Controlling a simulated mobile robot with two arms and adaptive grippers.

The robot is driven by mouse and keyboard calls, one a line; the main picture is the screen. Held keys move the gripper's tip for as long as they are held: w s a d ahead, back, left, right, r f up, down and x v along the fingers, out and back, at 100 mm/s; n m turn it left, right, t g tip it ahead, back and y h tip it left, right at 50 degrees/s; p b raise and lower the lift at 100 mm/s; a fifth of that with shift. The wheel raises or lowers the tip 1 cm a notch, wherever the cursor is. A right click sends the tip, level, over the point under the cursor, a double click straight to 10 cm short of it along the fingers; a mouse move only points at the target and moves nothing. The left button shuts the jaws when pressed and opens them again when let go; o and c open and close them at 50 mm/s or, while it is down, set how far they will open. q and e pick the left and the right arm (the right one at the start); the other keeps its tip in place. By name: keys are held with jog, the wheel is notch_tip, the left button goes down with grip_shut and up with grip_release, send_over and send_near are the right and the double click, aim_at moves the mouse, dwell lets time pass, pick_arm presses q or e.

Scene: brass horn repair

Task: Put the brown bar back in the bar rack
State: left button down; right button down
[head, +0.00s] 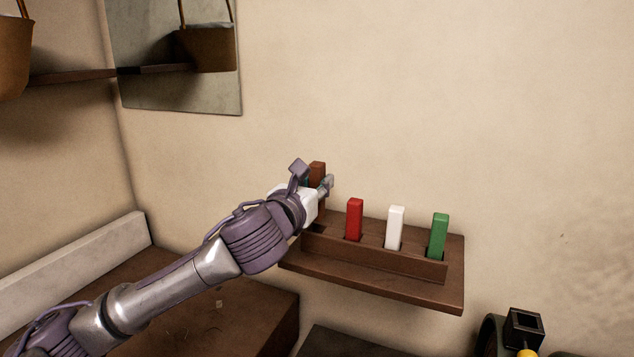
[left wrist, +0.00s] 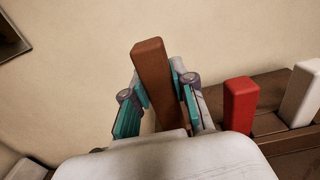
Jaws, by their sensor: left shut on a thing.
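The brown bar (head: 317,171) is upright between the fingers of my left gripper (head: 317,185), which is shut on it. The left wrist view shows the bar (left wrist: 153,70) between the two teal-padded fingers of the gripper (left wrist: 158,97), leaning slightly in the picture. The bar rack (head: 375,262) is a dark wooden shelf on the wall. The bar is over the rack's left end, where an empty slot (head: 317,229) partly shows. The bar's lower end is mostly hidden by the gripper, so I cannot tell whether it is in the slot. My right gripper is not in view.
A red bar (head: 354,219), a white bar (head: 395,228) and a green bar (head: 438,235) stand in the rack to the right. A mirror (head: 175,55) hangs upper left. A brown bench (head: 215,315) lies below my left arm. The wall above the rack is clear.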

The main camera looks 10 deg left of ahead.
pick_arm(q)
jog(key=shift+f, duration=0.5)
dwell(0.5)
jog(key=shift+f+b, duration=1.15)
jog(key=shift+f, duration=1.25)
jog(key=c, duration=0.9)
grip_release()
jog(key=shift+o, duration=0.2)
jog(key=s+a, duration=0.2)
jog(key=s, duration=1)
jog(key=shift+a, duration=0.15)
